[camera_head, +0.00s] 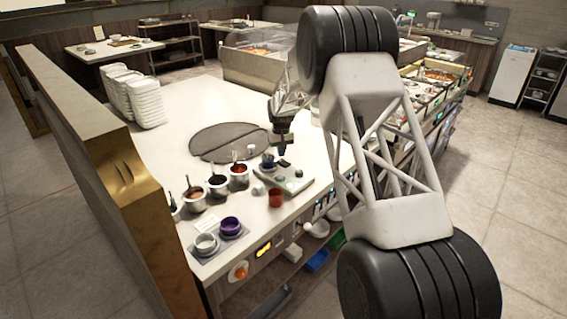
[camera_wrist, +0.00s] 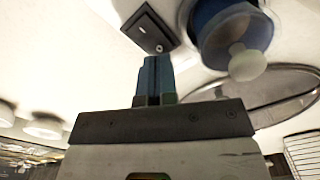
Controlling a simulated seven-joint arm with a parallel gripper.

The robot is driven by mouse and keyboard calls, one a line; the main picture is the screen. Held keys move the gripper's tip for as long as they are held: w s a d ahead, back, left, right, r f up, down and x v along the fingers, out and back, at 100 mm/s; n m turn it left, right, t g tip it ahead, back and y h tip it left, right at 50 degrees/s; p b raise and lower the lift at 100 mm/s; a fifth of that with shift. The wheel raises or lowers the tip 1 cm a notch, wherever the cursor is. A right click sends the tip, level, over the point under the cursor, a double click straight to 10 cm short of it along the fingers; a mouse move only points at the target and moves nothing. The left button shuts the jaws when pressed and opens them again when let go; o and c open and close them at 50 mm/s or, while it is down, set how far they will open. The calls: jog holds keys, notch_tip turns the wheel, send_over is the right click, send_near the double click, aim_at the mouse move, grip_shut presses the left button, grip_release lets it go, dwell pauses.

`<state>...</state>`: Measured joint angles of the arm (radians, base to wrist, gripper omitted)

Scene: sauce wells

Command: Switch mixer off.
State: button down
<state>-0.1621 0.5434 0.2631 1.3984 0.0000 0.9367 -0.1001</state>
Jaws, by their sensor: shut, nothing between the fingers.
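The mixer (camera_head: 291,183) is a pale, flat-topped unit near the front edge of the counter, with a dark blue part on its left side. In the wrist view its black rocker switch (camera_wrist: 148,27) with white marks shows at the top. A blue round part (camera_wrist: 212,18) with a pale knob (camera_wrist: 246,64) is to the right of it. My gripper (camera_head: 282,152) hangs over the mixer, fingers down. In the wrist view the blue fingertips (camera_wrist: 154,62) are together and empty, close to the switch's edge. I cannot tell whether they touch it, or which way the rocker is tilted.
Several sauce wells (camera_head: 217,187) with spoons stand left of the mixer, and a red cup (camera_head: 276,198) stands in front. A dark round mat (camera_head: 229,142) lies behind. Stacked white containers (camera_head: 146,103) stand at the back left. The counter's middle left is clear.

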aim_at(281, 160)
jog(key=shift+f, duration=1.3)
dwell(1.4)
jog(key=shift+r, duration=3.5)
